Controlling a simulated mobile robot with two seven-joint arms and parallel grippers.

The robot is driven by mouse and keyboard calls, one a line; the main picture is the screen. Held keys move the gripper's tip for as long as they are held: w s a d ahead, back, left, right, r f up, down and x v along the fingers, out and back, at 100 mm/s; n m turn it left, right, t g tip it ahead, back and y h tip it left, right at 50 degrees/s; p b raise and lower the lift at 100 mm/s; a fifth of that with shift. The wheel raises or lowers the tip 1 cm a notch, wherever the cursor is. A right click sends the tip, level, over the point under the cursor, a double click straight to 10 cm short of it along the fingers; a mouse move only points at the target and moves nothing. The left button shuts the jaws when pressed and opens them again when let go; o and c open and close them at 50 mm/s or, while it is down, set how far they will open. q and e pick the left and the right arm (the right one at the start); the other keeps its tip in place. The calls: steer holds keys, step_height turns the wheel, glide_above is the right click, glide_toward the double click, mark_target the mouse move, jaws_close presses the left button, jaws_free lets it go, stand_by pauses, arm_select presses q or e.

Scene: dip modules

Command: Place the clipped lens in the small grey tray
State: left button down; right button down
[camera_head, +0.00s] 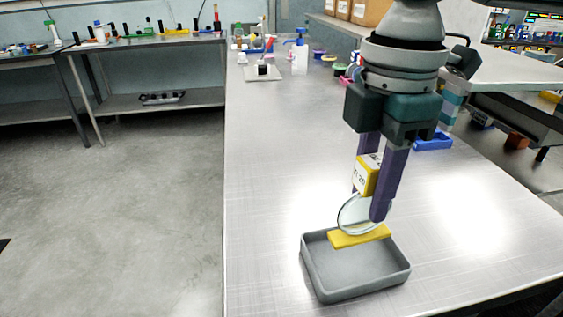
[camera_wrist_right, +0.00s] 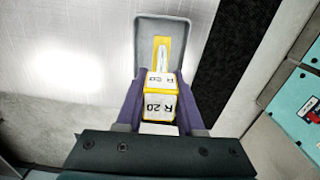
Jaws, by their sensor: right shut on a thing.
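The clipped lens is a clear round disc (camera_head: 352,214) hanging below a yellow and white block marked "R 20" (camera_head: 367,174). My right gripper (camera_head: 368,198) is shut on that block, its purple fingers pointing down. The small grey tray (camera_head: 317,268) sits on the metal table under it, with a yellow strip (camera_head: 361,236) at its far side. The lens's lower edge is at or just above this strip; I cannot tell if they touch. In the right wrist view the block (camera_wrist_right: 160,106) is between the fingers, with the tray (camera_wrist_right: 146,33) beyond. My left gripper is not in view.
The table (camera_head: 262,170) is clear to the left of the tray. A blue tray (camera_head: 434,142) lies behind my right arm. A blue-topped bottle (camera_head: 300,52) and small items stand at the far end. The table's front edge is close to the tray.

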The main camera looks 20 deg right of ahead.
mark_target(360, 231)
steer(key=shift+f, duration=2.8)
steer(key=c, duration=0.5)
jaws_free()
steer(key=shift+f+b, duration=0.1)
steer(key=shift+b, duration=0.2)
